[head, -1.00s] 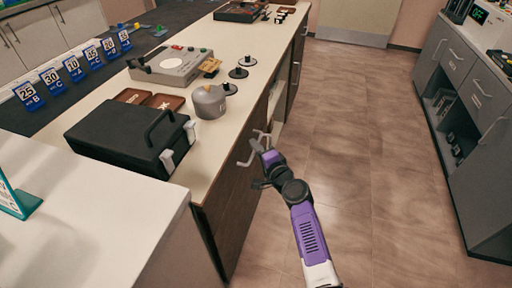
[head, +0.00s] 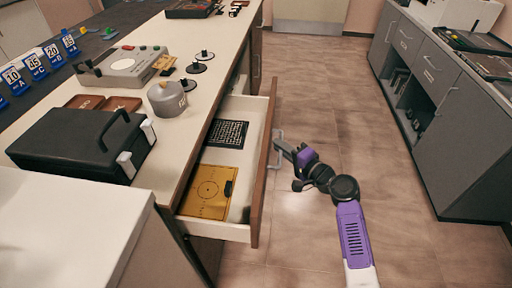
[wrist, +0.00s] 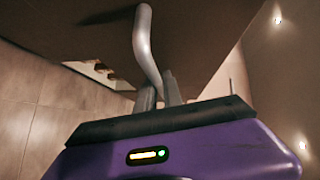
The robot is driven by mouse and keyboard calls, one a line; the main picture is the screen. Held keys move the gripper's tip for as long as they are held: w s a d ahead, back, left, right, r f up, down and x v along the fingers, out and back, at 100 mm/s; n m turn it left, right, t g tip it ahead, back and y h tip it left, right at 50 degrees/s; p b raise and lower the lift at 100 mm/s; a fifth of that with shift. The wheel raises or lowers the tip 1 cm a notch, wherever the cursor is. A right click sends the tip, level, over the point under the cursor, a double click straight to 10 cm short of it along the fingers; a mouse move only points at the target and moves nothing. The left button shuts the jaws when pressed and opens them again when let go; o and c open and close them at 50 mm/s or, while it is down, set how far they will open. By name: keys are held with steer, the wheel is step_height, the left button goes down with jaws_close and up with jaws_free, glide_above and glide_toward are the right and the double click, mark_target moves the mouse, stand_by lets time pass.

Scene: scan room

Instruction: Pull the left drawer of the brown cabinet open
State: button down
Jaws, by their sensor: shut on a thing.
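The left drawer (head: 264,165) of the brown cabinet stands well out from the cabinet body, with its inside in view. A yellow plate (head: 208,192) with a dark block and a black grid piece (head: 227,133) lie in it. My gripper (head: 279,147) is at the front of the drawer, shut on its metal handle (head: 272,160). In the wrist view the curved grey handle (wrist: 147,45) runs down to the fingers (wrist: 158,97), whose tips are partly hidden behind my purple gripper body.
The white counter (head: 215,85) above holds a black case (head: 75,140), a grey pot (head: 167,98) and a grey device (head: 125,62). A grey cabinet (head: 455,120) stands at the right. The floor between is clear.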

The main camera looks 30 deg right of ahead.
steer(key=s+d+b, duration=0.1)
steer(key=s+d, duration=0.6)
steer(key=d, duration=0.3)
steer(key=shift+s+d, duration=0.2)
steer(key=shift+s, duration=0.15)
steer(key=c, duration=1.8)
jaws_free()
steer(key=shift+o, duration=0.2)
steer(key=s+d+r, duration=0.1)
steer(key=s, duration=0.6)
steer(key=shift+s, duration=0.3)
steer(key=shift+d, duration=0.15)
